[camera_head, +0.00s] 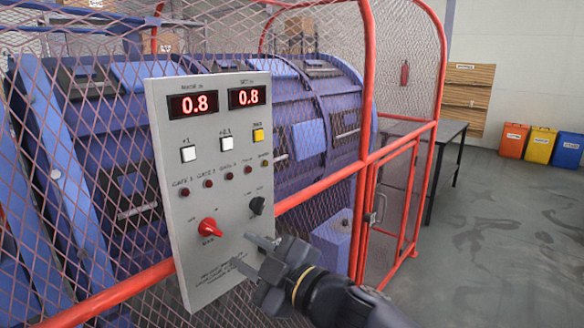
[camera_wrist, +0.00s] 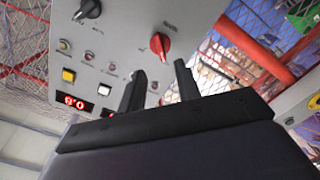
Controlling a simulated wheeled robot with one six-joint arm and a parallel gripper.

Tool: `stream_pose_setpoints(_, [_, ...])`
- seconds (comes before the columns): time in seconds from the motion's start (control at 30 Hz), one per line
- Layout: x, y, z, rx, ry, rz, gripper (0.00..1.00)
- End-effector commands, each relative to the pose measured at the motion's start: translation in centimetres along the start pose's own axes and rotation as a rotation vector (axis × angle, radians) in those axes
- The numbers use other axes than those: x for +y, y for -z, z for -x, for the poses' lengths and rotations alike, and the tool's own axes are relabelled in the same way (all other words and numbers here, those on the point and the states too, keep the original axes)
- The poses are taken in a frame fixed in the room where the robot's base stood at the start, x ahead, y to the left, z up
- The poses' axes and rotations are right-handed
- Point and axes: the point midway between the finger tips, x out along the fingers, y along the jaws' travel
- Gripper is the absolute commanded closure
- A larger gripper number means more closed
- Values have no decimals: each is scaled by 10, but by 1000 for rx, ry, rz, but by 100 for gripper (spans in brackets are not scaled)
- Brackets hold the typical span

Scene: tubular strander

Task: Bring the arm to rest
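My gripper (camera_head: 253,254) is in front of the lower right part of the grey control panel (camera_head: 170,130). Its two fingers are spread apart with nothing between them, and the wrist view shows the same open fingers (camera_wrist: 160,82). The red rotary knob (camera_head: 208,228) is left of the fingers, and it also shows in the wrist view (camera_wrist: 159,44). The black knob (camera_head: 256,206) is just above the gripper. Whether a fingertip touches the panel I cannot tell.
A red-framed mesh fence (camera_head: 366,90) surrounds the blue strander (camera_head: 310,138). A mesh gate (camera_head: 391,200) is right of the panel. A dark table (camera_head: 440,140), wooden boards (camera_head: 468,95) and coloured bins (camera_head: 540,145) stand farther back. The grey floor (camera_head: 500,240) at right is clear.

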Motion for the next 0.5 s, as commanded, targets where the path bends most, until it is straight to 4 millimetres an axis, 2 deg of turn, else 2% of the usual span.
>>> stream_pose_setpoints(0.1, [2,0,20,-3,-3,2,68])
stream_pose_setpoints(0.17, [0,0,25,-2,-1,0,68])
stream_pose_setpoints(0.2, [-2,-1,14,1,4,-2,68])
stream_pose_setpoints(0.5, [-2,-1,-36,1,4,-2,68])
